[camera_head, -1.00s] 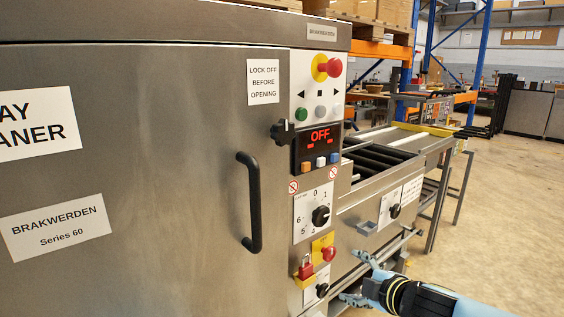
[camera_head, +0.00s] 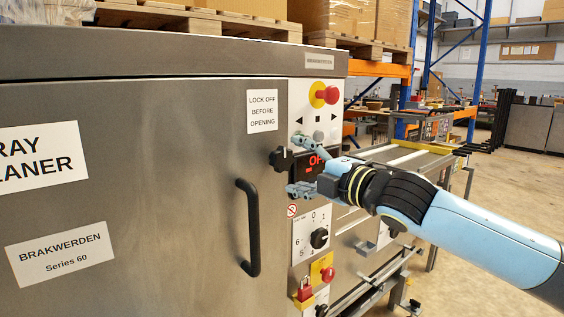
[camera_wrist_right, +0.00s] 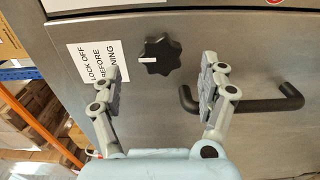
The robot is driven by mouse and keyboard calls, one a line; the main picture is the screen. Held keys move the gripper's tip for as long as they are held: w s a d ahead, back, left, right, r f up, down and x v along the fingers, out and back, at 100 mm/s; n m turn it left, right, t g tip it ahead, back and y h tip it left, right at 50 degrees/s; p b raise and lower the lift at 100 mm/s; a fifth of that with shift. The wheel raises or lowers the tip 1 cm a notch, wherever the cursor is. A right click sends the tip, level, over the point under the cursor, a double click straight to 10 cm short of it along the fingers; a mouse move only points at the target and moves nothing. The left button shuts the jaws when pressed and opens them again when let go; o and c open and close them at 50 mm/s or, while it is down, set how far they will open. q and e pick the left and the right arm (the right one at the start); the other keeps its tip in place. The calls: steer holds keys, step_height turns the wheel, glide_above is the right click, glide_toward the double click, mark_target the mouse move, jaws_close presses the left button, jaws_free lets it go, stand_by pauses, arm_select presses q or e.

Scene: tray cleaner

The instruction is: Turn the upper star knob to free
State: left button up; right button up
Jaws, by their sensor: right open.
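The black star knob (camera_head: 281,159) sits at the right edge of the steel door (camera_head: 150,130), above the door handle. In the right wrist view the star knob (camera_wrist_right: 160,55) has a white pointer line and lies between and just beyond the fingertips. My right gripper (camera_head: 295,165) is open and empty, its fingers in front of the control panel, pointing at the knob. The wrist view shows the two fingers (camera_wrist_right: 162,70) spread to either side of the knob, apart from it. My left gripper is out of view.
A black door handle (camera_head: 251,228) stands out below the knob. A red emergency button (camera_head: 329,95), a rotary dial (camera_head: 319,238) and a red padlock (camera_head: 305,291) are on the panel. My right forearm hides part of the display. A roller conveyor extends behind.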

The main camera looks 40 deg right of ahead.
mark_target(285, 160)
steer(key=w, duration=0.4)
steer(key=w+b, duration=0.1)
steer(key=shift+w+a, duration=0.25)
steer(key=shift+w, duration=0.15)
steer(key=c, duration=1.2)
